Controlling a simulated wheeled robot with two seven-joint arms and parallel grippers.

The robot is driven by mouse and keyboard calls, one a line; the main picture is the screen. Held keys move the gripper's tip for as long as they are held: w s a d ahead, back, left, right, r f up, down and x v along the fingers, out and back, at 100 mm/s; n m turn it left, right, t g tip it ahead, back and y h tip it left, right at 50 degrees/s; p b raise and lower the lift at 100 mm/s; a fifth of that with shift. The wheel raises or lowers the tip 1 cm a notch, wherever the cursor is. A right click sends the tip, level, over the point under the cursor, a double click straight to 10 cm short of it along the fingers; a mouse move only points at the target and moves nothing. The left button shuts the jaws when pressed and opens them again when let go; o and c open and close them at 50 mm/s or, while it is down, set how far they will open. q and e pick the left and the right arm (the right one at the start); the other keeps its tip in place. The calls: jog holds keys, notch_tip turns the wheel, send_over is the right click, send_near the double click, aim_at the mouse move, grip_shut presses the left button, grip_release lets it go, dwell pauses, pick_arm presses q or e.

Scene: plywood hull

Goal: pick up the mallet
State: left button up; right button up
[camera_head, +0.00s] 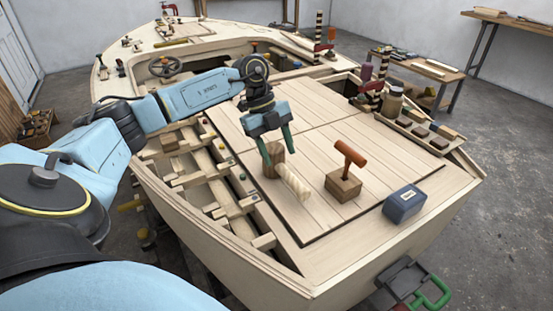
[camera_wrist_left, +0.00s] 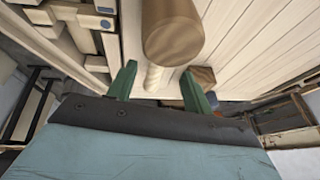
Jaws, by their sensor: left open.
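The mallet lies on the plank deck, with a brown wooden cylinder head (camera_head: 273,153) and a pale, ridged handle (camera_head: 293,184) pointing to the near right. My left gripper (camera_head: 280,158) hangs over it with its green fingers apart, overlapping the head in the head view. In the left wrist view the round head (camera_wrist_left: 172,28) is large, and the pale handle (camera_wrist_left: 154,78) shows between the spread fingertips (camera_wrist_left: 158,82). I cannot tell whether a finger touches the mallet.
A wooden block with an orange T-handle (camera_head: 349,153) stands right of the mallet, and a blue box (camera_head: 404,204) is farther right. Open hull framing (camera_head: 205,177) lies to the left. A tray of small blocks (camera_head: 420,131) runs along the right edge. Bare deck lies beyond.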

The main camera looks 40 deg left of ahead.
aim_at(285, 169)
pick_arm(q)
jog(key=shift+b+x, duration=0.65)
jog(key=shift+x, duration=1.7)
jog(key=shift+s+d+f, duration=0.2)
jog(key=shift+d+f, duration=0.15)
pick_arm(e)
jog(key=w, duration=0.1)
jog(key=w+r, duration=0.2)
jog(key=shift+w+a+r, duration=0.2)
jog(key=shift+w+a, duration=0.1)
pick_arm(q)
jog(key=shift+c, duration=0.4)
jog(key=c, duration=1)
grip_shut()
jog(key=shift+r, duration=0.15)
